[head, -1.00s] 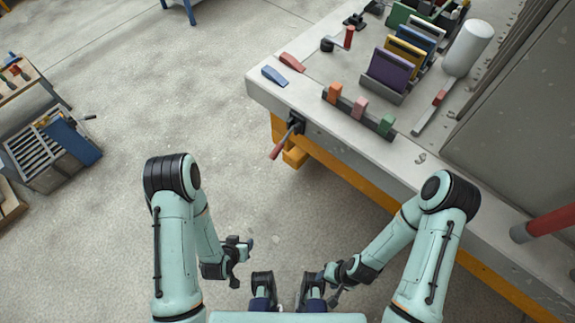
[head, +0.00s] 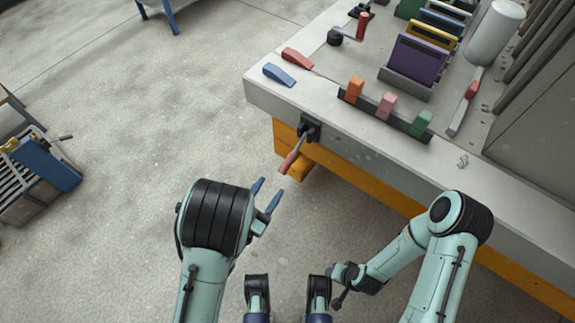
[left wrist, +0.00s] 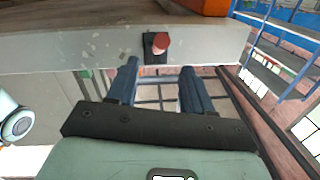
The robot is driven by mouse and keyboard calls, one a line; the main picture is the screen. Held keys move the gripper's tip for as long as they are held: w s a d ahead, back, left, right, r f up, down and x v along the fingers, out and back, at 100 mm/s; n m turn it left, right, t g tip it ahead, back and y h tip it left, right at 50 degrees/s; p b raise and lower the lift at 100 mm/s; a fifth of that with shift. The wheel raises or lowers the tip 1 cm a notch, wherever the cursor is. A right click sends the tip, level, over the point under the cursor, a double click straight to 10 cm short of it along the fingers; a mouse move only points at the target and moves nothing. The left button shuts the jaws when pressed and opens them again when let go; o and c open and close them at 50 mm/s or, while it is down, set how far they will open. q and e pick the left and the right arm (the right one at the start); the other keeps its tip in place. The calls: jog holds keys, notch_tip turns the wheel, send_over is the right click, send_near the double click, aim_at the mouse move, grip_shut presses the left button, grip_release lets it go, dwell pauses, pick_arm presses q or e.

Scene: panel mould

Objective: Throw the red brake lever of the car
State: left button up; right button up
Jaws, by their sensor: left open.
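The red brake lever (head: 289,162) hangs from a black bracket on the near side of the car (head: 340,150), its red grip slanting down to the left. My left gripper (head: 266,195) is open and empty, just below and to the left of the red grip, apart from it. In the left wrist view the lever's red end (left wrist: 161,42) shows against its black bracket, ahead of the gap between the blue fingers (left wrist: 159,72). My right gripper (head: 344,290) is low near my base, and its fingers are too small to read.
On the car's grey top lie a blue wedge (head: 279,74), a red wedge (head: 297,58) and a rail with orange, pink and green blocks (head: 386,106). A yellow-orange beam (head: 350,180) runs under the slab. A blue and grey rack (head: 45,165) stands at the left. The floor between is clear.

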aim_at(284, 169)
pick_arm(q)
jog(key=x, duration=1)
jog(key=shift+c, duration=0.4)
jog(key=shift+r, duration=0.1)
grip_shut()
